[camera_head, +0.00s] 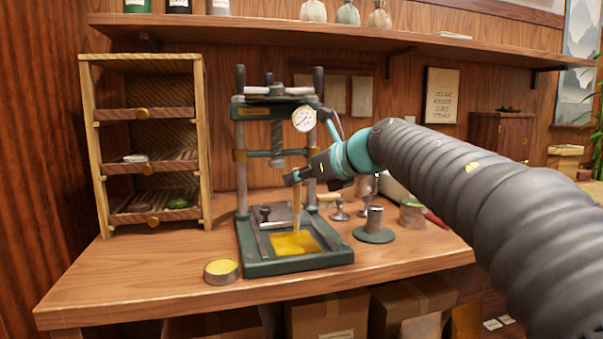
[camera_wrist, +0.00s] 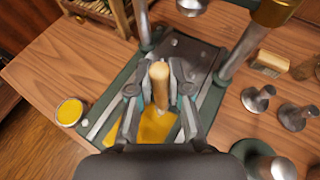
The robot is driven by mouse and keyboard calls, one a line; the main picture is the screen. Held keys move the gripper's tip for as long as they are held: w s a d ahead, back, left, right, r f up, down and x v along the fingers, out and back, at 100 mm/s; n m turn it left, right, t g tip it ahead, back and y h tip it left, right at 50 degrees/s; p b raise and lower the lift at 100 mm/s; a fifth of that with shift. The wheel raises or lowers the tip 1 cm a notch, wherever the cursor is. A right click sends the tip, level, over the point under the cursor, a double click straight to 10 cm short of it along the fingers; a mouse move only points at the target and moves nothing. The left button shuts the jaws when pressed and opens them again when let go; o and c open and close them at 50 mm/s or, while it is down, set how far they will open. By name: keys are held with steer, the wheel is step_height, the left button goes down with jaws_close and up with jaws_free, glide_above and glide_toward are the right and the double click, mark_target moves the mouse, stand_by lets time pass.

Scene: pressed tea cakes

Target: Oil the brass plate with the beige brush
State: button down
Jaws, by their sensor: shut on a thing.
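The brass plate (camera_head: 292,243) lies in the dark green base of the press, a yellow square that also shows in the wrist view (camera_wrist: 155,126). My gripper (camera_head: 297,181) is above it, between the press columns. In the wrist view my gripper (camera_wrist: 160,92) is shut on the beige brush (camera_wrist: 159,76), around its handle. The brush points down and its pale tip (camera_head: 296,230) is at or just above the plate; I cannot tell if it touches. A round tin of yellow oil (camera_head: 221,269) stands left of the press near the table's front edge.
The press frame (camera_head: 243,170) with a gauge (camera_head: 304,119) surrounds the gripper. A wooden rack (camera_head: 152,150) stands at the left. Metal tampers (camera_head: 340,212) and a dark round stand (camera_head: 374,235) are to the right. The table's front left is clear.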

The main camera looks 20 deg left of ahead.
steer(key=shift+w+a, duration=0.25)
steer(key=shift+w, duration=0.1)
steer(key=shift+w+r, duration=0.2)
steer(key=shift+r, duration=0.05)
step_height(320, 180, up, 2)
steer(key=shift+s+r+p, duration=0.15)
steer(key=shift+r+p, duration=0.1)
steer(key=shift+p, duration=0.05)
steer(key=shift+r, duration=2.55)
